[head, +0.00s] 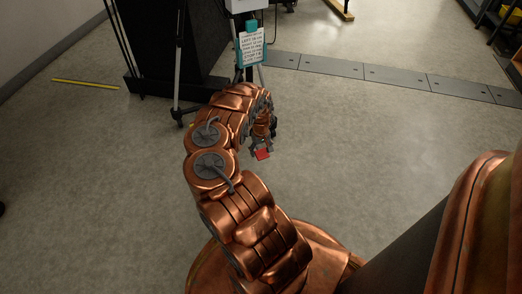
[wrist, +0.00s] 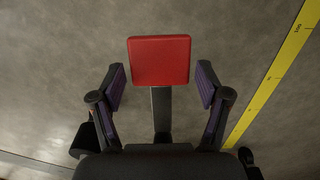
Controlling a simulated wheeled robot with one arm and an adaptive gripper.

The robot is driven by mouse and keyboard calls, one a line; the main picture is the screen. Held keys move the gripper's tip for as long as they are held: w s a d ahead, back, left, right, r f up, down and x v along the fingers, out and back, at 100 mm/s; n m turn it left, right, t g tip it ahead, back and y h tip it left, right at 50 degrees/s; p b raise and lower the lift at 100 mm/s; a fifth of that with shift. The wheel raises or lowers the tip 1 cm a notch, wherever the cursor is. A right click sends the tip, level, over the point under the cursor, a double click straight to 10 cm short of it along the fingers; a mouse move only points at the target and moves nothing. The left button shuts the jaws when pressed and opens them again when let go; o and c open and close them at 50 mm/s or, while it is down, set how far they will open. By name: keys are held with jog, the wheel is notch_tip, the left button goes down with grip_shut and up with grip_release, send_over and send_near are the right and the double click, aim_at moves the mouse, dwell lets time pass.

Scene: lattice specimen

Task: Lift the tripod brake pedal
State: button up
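The red brake pedal (wrist: 160,60) is a square pad on a dark grey bar. In the wrist view it lies between and slightly beyond my gripper's (wrist: 160,84) two fingers, with a gap on both sides. My gripper is open, and neither finger visibly touches the pad. In the head view the red pad (head: 263,154) shows small at the end of my gripper (head: 261,145), low over the floor. The tripod's legs (head: 179,70) stand behind my arm. My arm hides part of the tripod and where the pedal's bar joins it.
A black cabinet-like panel (head: 150,40) stands behind the tripod. A teal-framed sign (head: 251,44) hangs above my arm. A yellow marked strip (wrist: 275,75) lies on the floor at right in the wrist view. The floor (head: 370,130) to the right is clear.

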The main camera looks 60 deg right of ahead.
grip_shut()
dwell(0.4)
